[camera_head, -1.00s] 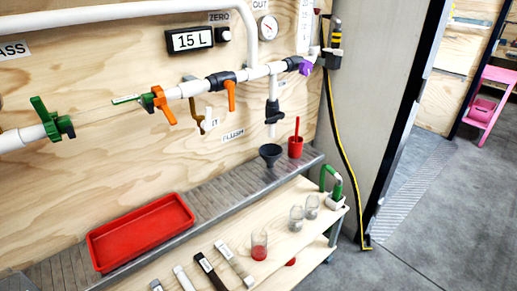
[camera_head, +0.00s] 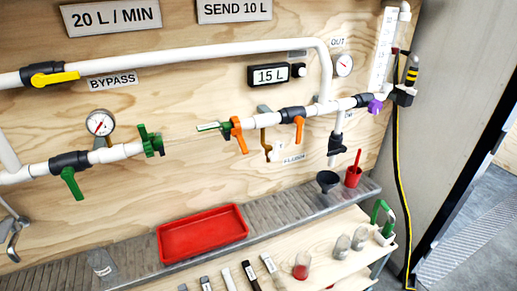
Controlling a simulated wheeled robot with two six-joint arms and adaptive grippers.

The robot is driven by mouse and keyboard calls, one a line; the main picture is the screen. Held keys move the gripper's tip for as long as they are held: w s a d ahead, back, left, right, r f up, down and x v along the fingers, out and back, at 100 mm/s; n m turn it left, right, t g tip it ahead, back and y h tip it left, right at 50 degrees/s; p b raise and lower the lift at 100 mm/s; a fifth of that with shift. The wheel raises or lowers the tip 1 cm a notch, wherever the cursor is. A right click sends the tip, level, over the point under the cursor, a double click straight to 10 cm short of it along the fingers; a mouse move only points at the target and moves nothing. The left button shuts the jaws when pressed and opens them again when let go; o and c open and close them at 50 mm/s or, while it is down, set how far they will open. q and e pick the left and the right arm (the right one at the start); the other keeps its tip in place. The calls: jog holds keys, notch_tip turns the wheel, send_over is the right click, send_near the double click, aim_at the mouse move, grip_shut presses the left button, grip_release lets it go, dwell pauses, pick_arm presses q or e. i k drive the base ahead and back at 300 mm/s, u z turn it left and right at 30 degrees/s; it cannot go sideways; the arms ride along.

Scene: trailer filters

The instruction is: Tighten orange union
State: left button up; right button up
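The orange union (camera_head: 238,135) is a winged orange nut on the white pipe along the plywood wall, in the middle of the head view. A winged green union (camera_head: 150,142) sits on the pipe further left. Between the two unions the white pipe is interrupted, and only a faint, thin, see-through span shows there. I cannot tell how tight the orange union is. Neither of my grippers is in view.
An orange valve handle (camera_head: 299,128) is close right of the union. A grey metal item (camera_head: 12,238) shows at lower left.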

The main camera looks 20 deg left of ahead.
aim_at(236, 130)
jog(key=u, duration=1.15)
jog(key=k, duration=0.4)
jog(key=u, duration=0.9)
jog(key=i, duration=0.95)
jog(key=z, duration=0.7)
